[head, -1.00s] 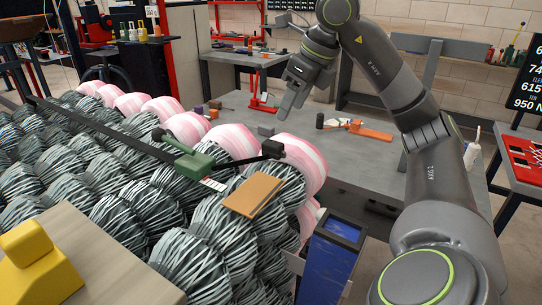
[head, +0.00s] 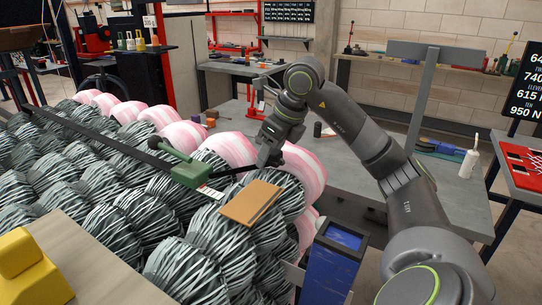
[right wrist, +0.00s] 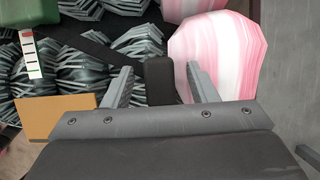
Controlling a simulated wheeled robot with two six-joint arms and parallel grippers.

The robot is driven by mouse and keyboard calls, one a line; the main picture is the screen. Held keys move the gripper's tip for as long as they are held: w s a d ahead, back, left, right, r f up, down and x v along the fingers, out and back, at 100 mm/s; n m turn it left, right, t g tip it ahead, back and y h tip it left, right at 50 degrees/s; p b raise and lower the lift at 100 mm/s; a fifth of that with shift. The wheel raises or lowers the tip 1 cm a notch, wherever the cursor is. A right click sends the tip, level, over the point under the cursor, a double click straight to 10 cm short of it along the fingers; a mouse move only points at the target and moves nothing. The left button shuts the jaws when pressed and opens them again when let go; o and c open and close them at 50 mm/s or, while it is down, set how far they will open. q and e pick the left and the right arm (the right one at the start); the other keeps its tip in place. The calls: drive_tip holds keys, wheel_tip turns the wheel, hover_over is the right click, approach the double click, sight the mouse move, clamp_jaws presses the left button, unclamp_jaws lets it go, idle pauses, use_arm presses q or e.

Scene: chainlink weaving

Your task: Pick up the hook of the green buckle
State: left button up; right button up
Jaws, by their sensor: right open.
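The green buckle (head: 192,170) lies on the bundles of grey-black strands, with a dark strap running from it across the bundles. A corner of its green body shows at the top left of the right wrist view (right wrist: 12,28). Its dark block-shaped hook (right wrist: 161,80) is at the strap's right end, near a pink-and-white bundle. My right gripper (head: 266,160) is down over that end and largely covers the hook in the head view. In the right wrist view its open fingers (right wrist: 160,72) stand on either side of the hook, with gaps visible. My left gripper is not in view.
A brown board (head: 251,202) lies on the bundles just in front of my right gripper. A pink-and-white bundle (right wrist: 218,55) is close by the right finger. A blue bin (head: 333,265) stands to the right. A yellow block (head: 28,268) sits at the lower left.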

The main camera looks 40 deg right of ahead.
drive_tip(key=shift+c, duration=0.4)
drive_tip(key=c, duration=1)
drive_tip(key=shift+r, duration=0.1)
